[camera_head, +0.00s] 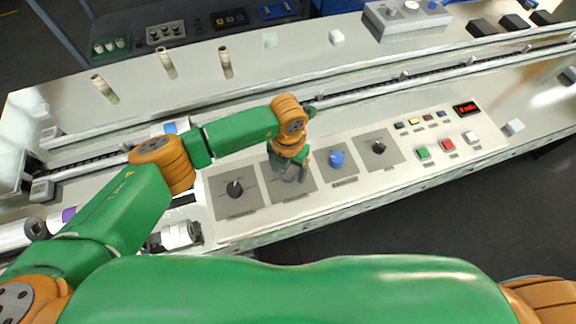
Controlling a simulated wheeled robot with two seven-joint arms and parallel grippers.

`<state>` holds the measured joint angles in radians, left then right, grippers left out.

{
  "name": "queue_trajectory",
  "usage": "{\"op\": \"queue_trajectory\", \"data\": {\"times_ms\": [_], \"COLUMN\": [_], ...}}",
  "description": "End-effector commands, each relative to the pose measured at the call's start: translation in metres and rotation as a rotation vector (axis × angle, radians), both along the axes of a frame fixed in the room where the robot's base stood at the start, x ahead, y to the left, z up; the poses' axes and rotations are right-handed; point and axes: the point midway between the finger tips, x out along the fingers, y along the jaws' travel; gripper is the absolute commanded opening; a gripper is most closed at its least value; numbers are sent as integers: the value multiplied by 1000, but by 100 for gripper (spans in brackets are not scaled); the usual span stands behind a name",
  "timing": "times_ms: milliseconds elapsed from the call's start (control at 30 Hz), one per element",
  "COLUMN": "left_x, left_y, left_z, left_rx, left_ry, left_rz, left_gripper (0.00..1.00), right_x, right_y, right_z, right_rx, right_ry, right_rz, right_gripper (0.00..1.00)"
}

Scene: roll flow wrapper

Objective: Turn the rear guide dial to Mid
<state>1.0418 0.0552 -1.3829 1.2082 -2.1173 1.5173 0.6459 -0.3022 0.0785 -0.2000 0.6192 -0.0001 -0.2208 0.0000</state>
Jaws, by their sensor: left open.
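The control panel (330,193) holds a row of dials on grey plates. A black dial (235,188) is at the left, a blue dial (336,159) is right of the middle, and another black dial (378,147) is at the right. The labels are too small to read, so I cannot tell which is the rear guide dial or its setting. My left gripper (294,172) is open and points down over the second plate (307,191) from the left. It hides whatever dial is there, and I cannot tell whether it touches it. My right gripper is out of view.
Green (423,153), red (447,144) and white (470,137) buttons and a red display (466,108) lie to the right on the panel. A conveyor rail (400,80) runs behind. Several upright posts (225,62) stand at the back left. My arm link fills the bottom.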

Motion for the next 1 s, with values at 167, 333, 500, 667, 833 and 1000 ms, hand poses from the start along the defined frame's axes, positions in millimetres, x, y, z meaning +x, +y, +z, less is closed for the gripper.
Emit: {"op": "queue_trajectory", "data": {"times_ms": [167,333,500,667,833,1000], "left_x": [0,0,0,0,0,1], "left_y": [0,0,0,0,0,0], "left_z": [0,0,0,-2,-4,-6], "left_rx": [0,0,0,0,0,0], "left_ry": [0,0,0,-1,-2,-3], "left_rz": [0,0,-5,-43,-140,-286], "left_gripper": [47,1,0,0,0,0], "right_x": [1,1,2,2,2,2], "right_y": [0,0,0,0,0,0], "right_z": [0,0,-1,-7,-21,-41], "right_rx": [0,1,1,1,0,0], "right_ry": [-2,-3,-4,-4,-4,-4], "right_rz": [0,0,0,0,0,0], "right_gripper": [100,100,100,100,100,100]}}
